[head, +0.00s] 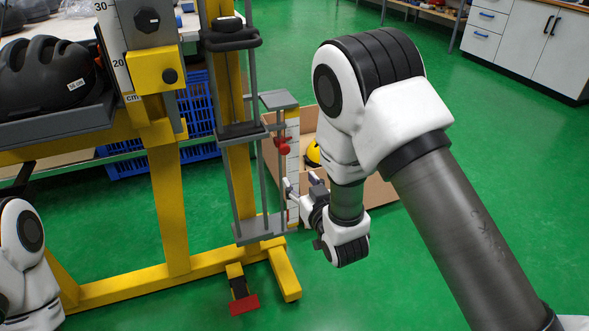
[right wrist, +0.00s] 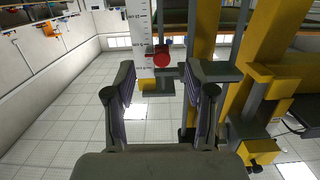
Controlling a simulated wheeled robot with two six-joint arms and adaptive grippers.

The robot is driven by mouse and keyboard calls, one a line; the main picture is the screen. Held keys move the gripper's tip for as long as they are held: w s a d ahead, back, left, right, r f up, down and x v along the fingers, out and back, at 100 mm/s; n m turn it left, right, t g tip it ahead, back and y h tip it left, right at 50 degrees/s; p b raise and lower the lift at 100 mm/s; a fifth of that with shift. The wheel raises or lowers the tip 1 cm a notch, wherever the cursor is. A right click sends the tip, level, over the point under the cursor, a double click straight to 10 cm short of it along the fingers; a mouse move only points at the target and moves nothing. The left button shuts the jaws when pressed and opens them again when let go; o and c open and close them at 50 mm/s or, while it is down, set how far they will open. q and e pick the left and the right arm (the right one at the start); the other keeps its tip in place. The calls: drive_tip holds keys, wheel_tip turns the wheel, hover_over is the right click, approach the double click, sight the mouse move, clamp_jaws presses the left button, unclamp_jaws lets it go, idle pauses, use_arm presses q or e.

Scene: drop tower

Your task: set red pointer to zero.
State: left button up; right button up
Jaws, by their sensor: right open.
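The red pointer (head: 284,146) sits on a thin vertical rod in front of a white scale strip (head: 293,165) on the tower. In the right wrist view the red pointer (right wrist: 161,58) shows as a round red knob beside the white scale (right wrist: 139,28), whose figures are too small to read surely. My right gripper (head: 288,186) is below the pointer in the head view. In its wrist view the right gripper (right wrist: 160,82) is open and empty, with the knob ahead between the fingers and apart from them. My left gripper is out of view.
The yellow tower frame (head: 168,210) stands left of my right arm, with grey guide rods beside the scale. A red foot pedal (head: 244,304) lies at its base. A cardboard box (head: 376,193) stands behind my right wrist. A dark helmet (head: 45,72) rests on a grey tray at left.

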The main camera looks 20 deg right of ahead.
sight(286, 150)
drive_tip(key=shift+t, duration=0.8)
drive_tip(key=w+b, duration=0.2)
drive_tip(key=w, duration=0.1)
drive_tip(key=w+r+b, duration=0.1)
drive_tip(key=w+b, duration=0.1)
drive_tip(key=w, duration=0.1)
drive_tip(key=w+r+b, duration=0.1)
drive_tip(key=w+b, duration=0.2)
drive_tip(key=w, duration=0.1)
drive_tip(key=shift+a+r, duration=0.15)
drive_tip(key=shift+a, duration=0.05)
drive_tip(key=shift+r, duration=0.1)
clamp_jaws()
use_arm(q)
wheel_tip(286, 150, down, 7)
drive_tip(key=p, duration=0.2)
drive_tip(key=shift+p, duration=0.4)
use_arm(e)
wheel_tip(286, 150, up, 3)
drive_tip(key=shift+r, duration=0.2)
